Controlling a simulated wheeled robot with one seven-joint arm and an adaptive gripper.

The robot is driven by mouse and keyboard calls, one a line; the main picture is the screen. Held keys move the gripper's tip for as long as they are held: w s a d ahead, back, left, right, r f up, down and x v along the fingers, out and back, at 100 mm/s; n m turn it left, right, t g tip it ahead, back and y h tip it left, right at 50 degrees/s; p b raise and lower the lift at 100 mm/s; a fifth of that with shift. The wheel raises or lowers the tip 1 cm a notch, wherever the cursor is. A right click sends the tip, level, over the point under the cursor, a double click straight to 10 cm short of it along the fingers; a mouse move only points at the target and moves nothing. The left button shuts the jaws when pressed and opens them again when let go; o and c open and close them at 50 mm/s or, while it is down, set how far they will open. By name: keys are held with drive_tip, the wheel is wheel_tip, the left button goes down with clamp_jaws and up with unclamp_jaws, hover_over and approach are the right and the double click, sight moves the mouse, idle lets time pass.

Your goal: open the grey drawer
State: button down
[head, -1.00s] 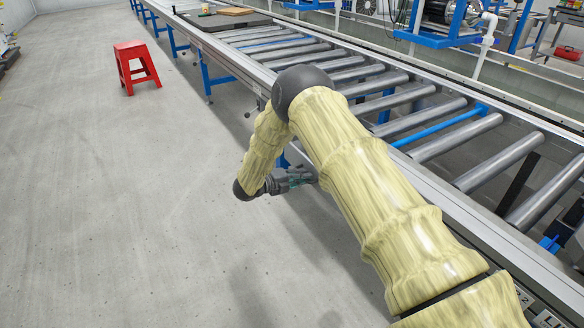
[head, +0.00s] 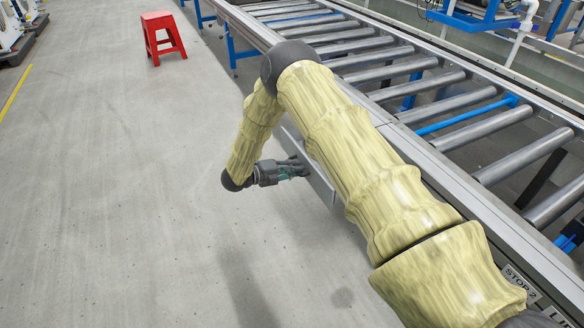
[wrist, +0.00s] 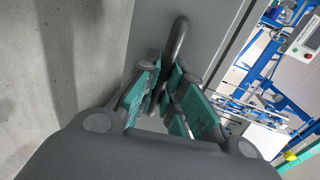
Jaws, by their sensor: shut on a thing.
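The grey drawer (head: 320,184) shows in the head view as a flat grey front standing out from under the near side of the roller conveyor; my arm hides part of it. In the wrist view the drawer front (wrist: 217,32) fills the upper middle, with a dark curved bar handle (wrist: 178,42) on it. My gripper (head: 300,168) is at the drawer front in the head view. In the wrist view my gripper (wrist: 168,88) has its green-padded fingers closed around the lower part of the handle. The inside of the drawer is hidden.
The roller conveyor (head: 455,95) runs along the right, above the drawer. A red stool (head: 163,38) stands on the floor at the upper left. The grey floor (head: 120,200) left of my arm is clear. Blue frames (wrist: 262,75) show at the right of the wrist view.

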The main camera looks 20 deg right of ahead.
drive_tip(key=c, duration=1.5)
unclamp_jaws()
drive_tip(key=v, duration=1.2)
drive_tip(key=shift+w, duration=0.1)
